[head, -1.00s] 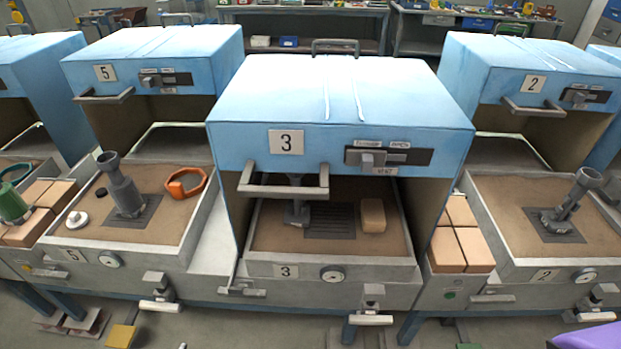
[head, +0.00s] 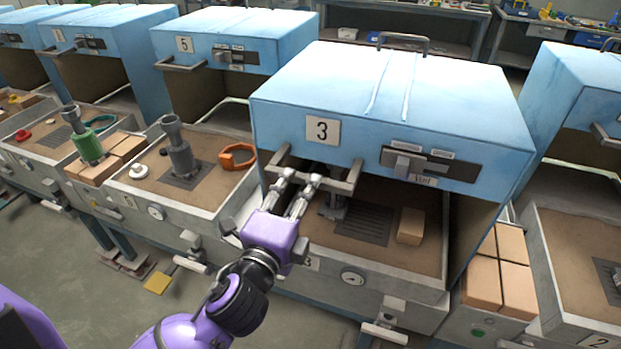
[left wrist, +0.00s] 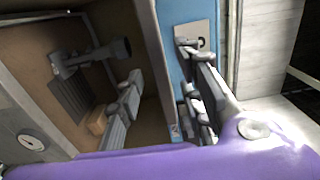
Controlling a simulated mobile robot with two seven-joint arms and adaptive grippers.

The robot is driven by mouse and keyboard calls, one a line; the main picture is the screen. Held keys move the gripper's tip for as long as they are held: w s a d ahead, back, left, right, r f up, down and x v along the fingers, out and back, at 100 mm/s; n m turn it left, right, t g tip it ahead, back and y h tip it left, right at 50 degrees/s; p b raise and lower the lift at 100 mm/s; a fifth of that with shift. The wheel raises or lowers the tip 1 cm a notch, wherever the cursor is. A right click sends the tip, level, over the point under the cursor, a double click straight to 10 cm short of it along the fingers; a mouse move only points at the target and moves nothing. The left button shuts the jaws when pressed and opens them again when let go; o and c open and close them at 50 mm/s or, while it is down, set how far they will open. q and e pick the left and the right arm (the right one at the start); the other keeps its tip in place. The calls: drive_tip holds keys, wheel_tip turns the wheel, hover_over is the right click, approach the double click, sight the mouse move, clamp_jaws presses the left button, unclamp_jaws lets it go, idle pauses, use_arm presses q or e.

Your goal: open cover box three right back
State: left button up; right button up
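Cover box three is a blue hood (head: 415,113) with a "3" plate, standing over its sandy tray with its front open below the panel. Its grey bar handle (head: 343,186) sticks out low on the front left. My left gripper (head: 299,178) is at this handle, fingers spread and pointing at the bar. In the left wrist view the two fingers (left wrist: 163,88) are apart, with the handle bar (left wrist: 222,95) close to the right-hand finger; I cannot tell if they touch. My right gripper is not in view.
Inside the tray are a grate (head: 365,224), a tan block (head: 411,226) and a grey fitting (head: 335,207), partly hidden. A slider latch (head: 408,166) sits on the cover's front. Box five's hood (head: 230,35) stands to the left, another blue hood (head: 580,95) to the right.

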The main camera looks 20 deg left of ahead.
sight(308, 176)
use_arm(q)
drive_tip(key=shift+w+d, duration=0.2)
drive_tip(key=shift+w, duration=1.9)
clamp_jaws()
